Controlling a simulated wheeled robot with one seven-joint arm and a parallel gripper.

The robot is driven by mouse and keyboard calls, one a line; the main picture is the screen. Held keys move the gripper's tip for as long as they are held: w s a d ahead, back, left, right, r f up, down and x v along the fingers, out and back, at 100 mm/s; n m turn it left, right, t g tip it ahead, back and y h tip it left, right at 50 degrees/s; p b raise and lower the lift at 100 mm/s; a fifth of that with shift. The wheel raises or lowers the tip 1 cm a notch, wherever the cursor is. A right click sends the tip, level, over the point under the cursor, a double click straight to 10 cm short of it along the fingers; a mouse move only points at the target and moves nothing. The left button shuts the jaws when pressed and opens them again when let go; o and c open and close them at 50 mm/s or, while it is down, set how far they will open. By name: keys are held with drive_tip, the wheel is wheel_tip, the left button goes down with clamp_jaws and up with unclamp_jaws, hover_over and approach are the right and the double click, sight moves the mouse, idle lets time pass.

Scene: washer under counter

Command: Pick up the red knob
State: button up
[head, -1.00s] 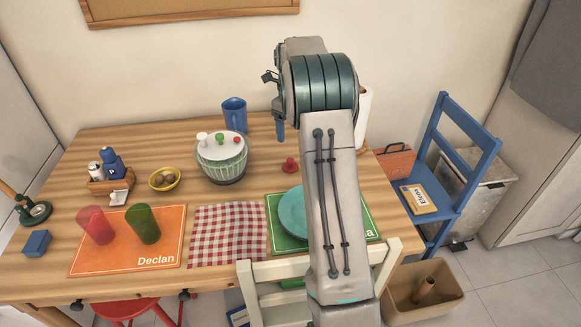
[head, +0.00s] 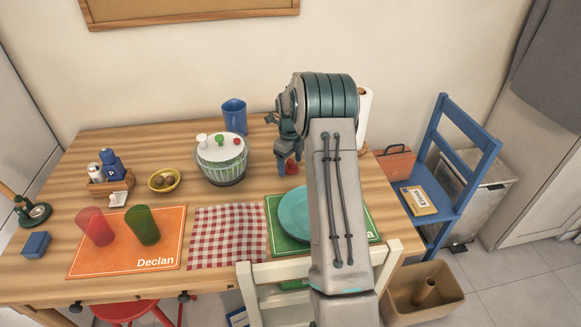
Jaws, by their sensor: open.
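The red knob (head: 292,168) stands on the wooden table, right of the salad spinner and behind the teal plate. It is partly hidden by my gripper (head: 284,170), which is open and low over the table at the knob. One dark finger shows just left of the knob. I cannot tell whether the finger touches it or whether the knob is between the fingers. Another small red knob (head: 237,141) sits on the white lid of the salad spinner (head: 221,165), beside a green and a white one.
A blue pitcher (head: 234,115) stands behind the spinner. The teal plate (head: 295,212) lies on a green placemat (head: 283,240) in front, partly behind my arm. A paper towel roll (head: 364,112) stands behind my arm. A yellow bowl (head: 164,181) is to the left.

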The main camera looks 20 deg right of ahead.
drive_tip(key=shift+f, duration=0.15)
drive_tip(key=c, duration=1)
